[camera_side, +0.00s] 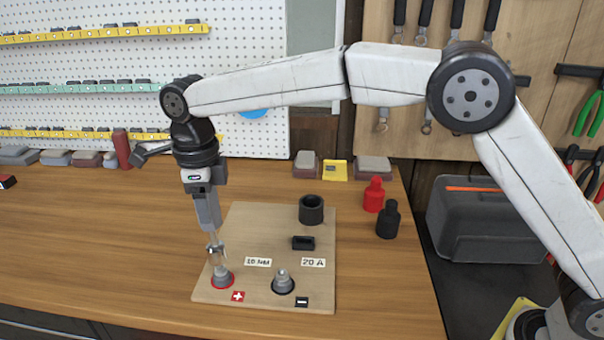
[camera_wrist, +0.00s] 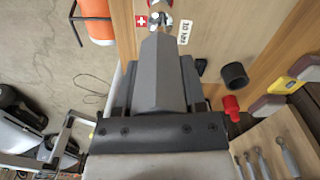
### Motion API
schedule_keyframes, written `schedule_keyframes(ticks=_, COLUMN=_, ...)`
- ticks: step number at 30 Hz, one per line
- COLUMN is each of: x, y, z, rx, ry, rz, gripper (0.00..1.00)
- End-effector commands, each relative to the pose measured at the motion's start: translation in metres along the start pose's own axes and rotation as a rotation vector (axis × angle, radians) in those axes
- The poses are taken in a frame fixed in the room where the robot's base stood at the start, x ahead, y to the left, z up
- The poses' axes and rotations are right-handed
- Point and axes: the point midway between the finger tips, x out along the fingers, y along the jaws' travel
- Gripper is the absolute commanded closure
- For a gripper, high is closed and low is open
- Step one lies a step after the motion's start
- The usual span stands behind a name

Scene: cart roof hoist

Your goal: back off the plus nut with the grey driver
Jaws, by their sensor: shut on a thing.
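My gripper (camera_side: 206,196) is shut on the grey driver (camera_side: 209,215) and points down over the left front of the wooden board (camera_side: 250,225). In the wrist view the driver's grey handle (camera_wrist: 158,75) fills the space between the jaws. The driver's shiny lower end meets or hovers just over the plus nut (camera_side: 222,277), on the red-ringed post beside the red plus label (camera_side: 238,296). I cannot tell whether it is seated. The wrist view shows the plus label (camera_wrist: 141,21), but the handle hides most of the nut. The minus post (camera_side: 283,280) stands to the right.
On the board are a black cup (camera_side: 311,209), a small black block (camera_side: 303,242) and printed labels. A red cap (camera_side: 374,194) and a black cap (camera_side: 388,219) stand right of the board. Small boxes line the table's back edge. The table's left side is mostly clear.

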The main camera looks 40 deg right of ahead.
Motion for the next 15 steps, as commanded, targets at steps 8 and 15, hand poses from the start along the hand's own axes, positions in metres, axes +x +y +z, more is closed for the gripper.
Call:
schedule_keyframes(ticks=8, x=-0.0008, y=-0.0002, z=0.0002, rx=0.067, ry=-0.002, rz=-0.001, gripper=1.00)
schedule_keyframes(ticks=15, x=-0.0007, y=-0.0001, z=0.0001, rx=0.065, ry=-0.002, rz=-0.001, gripper=1.00)
